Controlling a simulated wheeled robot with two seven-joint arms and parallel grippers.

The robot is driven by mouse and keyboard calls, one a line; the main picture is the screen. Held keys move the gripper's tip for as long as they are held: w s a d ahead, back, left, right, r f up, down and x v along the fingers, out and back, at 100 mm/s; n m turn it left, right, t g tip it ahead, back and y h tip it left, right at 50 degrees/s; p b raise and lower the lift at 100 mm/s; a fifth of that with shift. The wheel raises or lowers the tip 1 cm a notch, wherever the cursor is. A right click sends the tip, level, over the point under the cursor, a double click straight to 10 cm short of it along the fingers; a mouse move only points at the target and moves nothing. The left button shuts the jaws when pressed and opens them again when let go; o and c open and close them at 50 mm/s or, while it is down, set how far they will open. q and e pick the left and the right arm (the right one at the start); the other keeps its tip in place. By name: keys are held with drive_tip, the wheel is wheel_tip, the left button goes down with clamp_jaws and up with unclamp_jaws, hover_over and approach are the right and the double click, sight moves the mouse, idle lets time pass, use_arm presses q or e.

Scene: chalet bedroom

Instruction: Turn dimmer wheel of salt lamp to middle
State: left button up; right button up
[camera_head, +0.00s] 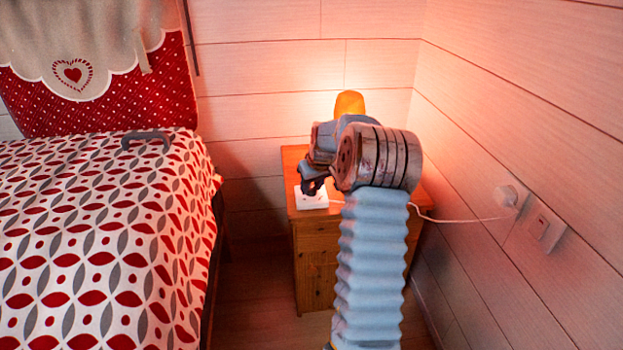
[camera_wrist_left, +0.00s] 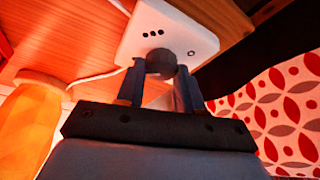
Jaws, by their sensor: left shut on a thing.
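The salt lamp (camera_head: 349,103) glows orange at the back of the wooden nightstand (camera_head: 313,262); my arm hides its lower part. It also shows at the left of the left wrist view (camera_wrist_left: 24,125). A white dimmer box (camera_head: 310,200) lies on the nightstand's left front part. In the left wrist view the box (camera_wrist_left: 187,25) has several dark dots, a small ring mark and a round dark wheel (camera_wrist_left: 160,63). My left gripper (camera_wrist_left: 160,75) is shut on the wheel, one finger on each side. In the head view the left gripper (camera_head: 313,186) is just over the box.
A white cord (camera_head: 460,219) runs from the nightstand to a plug (camera_head: 506,196) on the right wall, beside a switch plate (camera_head: 546,228). A bed with a red, grey and white cover (camera_head: 90,240) stands at the left. Bare floor (camera_head: 262,300) lies between bed and nightstand.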

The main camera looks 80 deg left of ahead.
use_arm(q)
drive_tip(key=shift+n+p, duration=0.3)
drive_tip(key=shift+n, duration=0.2)
drive_tip(key=o, duration=1)
drive_tip(key=shift+o, duration=0.2)
drive_tip(key=v, duration=1.3)
drive_tip(key=shift+w+r+p, duration=0.35)
drive_tip(key=shift+p, duration=0.1)
drive_tip(key=shift+d, duration=0.1)
